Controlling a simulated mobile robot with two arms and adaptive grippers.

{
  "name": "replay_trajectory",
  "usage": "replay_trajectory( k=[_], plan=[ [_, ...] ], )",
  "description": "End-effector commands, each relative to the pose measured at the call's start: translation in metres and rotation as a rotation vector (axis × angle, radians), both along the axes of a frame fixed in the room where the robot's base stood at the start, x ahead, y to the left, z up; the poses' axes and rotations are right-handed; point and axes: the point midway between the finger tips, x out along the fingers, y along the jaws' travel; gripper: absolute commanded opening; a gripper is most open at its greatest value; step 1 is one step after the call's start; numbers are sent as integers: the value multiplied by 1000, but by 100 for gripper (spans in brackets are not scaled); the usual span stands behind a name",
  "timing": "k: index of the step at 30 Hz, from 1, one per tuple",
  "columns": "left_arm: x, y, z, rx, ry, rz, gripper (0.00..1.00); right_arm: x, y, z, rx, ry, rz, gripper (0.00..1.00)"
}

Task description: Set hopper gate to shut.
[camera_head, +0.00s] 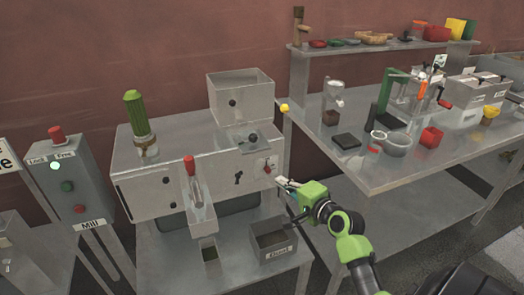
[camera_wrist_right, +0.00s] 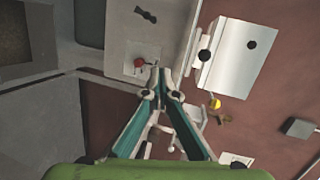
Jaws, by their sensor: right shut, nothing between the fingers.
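The powder filler (camera_head: 150,195) is a grey metal machine with an open-topped hopper (camera_head: 240,95) on top. Below the hopper is a metal piece with a dark knob (camera_head: 252,138); I cannot tell for sure that it is the gate. A small red knob (camera_head: 268,169) sits on a light plate at the right of the front face. My right gripper (camera_head: 279,181) is shut and empty, just right of and below that plate. In the right wrist view its fingertips (camera_wrist_right: 157,70) are together beside the red knob (camera_wrist_right: 140,62); contact is unclear. My left gripper is out of view.
A red-handled lever (camera_head: 190,165) stands on the filler's front. An open bin (camera_head: 272,242) is below my right gripper. A grey mill control box (camera_head: 62,180) stands left. A crowded bench (camera_head: 430,170) is at right.

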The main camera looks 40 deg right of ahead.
Motion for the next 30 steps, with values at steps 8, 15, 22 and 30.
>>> replay_trajectory(
  k=[8, 15, 22, 30],
  plan=[
    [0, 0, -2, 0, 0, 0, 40, -2, -3, 71, 78, -127, -1, 0],
    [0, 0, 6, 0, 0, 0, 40, 36, -4, 68, 78, -126, -1, 0],
    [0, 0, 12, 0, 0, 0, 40, 83, -6, 61, 75, -125, 0, 0],
    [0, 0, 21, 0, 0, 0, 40, 122, -8, 65, 74, -125, -1, 0]
  ],
)
